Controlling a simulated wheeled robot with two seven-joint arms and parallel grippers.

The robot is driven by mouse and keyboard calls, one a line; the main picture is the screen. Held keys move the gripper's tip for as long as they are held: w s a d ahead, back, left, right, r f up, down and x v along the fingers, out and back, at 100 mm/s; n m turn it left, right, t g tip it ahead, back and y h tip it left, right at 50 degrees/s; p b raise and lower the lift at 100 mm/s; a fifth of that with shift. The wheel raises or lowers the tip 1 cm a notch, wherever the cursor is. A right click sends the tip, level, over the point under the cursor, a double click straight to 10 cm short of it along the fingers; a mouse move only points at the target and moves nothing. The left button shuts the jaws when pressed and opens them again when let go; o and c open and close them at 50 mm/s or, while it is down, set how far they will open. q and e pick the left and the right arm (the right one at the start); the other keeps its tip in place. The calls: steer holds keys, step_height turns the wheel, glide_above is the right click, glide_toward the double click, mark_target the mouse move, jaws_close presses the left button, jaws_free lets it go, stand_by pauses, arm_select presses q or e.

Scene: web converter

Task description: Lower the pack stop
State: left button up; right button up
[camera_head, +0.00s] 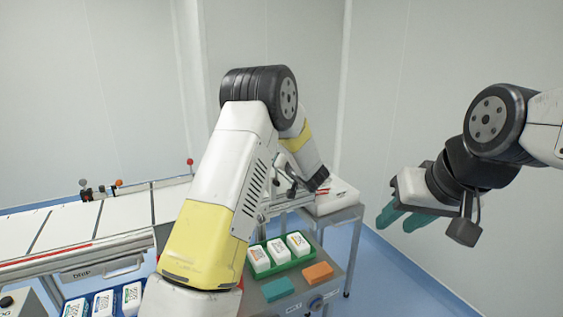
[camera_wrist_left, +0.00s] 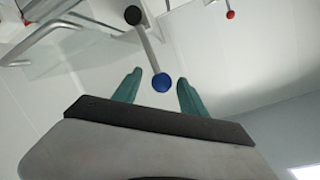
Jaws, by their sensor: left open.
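In the left wrist view a blue ball knob (camera_wrist_left: 162,83) sits on the end of a pale rod (camera_wrist_left: 151,50). The rod's far end meets a black round part (camera_wrist_left: 133,15). My left gripper (camera_wrist_left: 159,78) is open, with one teal finger on each side of the knob. I cannot tell whether the fingers touch it. In the head view my left arm hides this knob and the left fingers. My right gripper (camera_head: 391,222) hangs in the air at the right, its two teal fingers apart and empty. Which part is the pack stop is not clear.
A conveyor (camera_head: 125,213) with a red ball knob (camera_head: 190,161) and an orange one (camera_head: 119,183) stands at left. A green tray (camera_head: 253,268) holds white packs beside a teal block (camera_head: 277,289) and orange block (camera_head: 318,272). Floor at right is clear.

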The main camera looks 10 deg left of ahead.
arm_select(q)
steer(key=v, duration=0.3)
steer(key=s+d+r+h, duration=0.2)
steer(key=s+r+h, duration=0.2)
steer(key=r+h, duration=0.5)
steer(key=s+d+r+m+g+h, duration=0.1)
steer(key=s+d+r+h, duration=0.1)
steer(key=s+r, duration=0.7)
steer(key=s+a+f+g, duration=0.2)
steer(key=s, duration=0.8)
steer(key=s+a+f+g, duration=0.2)
steer(key=s+f, duration=0.1)
steer(key=s, duration=0.8)
steer(key=s+a+f+n+g, duration=0.1)
steer(key=s+a+f+g, duration=0.1)
steer(key=s, duration=0.8)
steer(key=shift+s+a+f+y, duration=0.15)
steer(key=shift+s+f+y, duration=0.05)
steer(key=shift+f+y, duration=0.2)
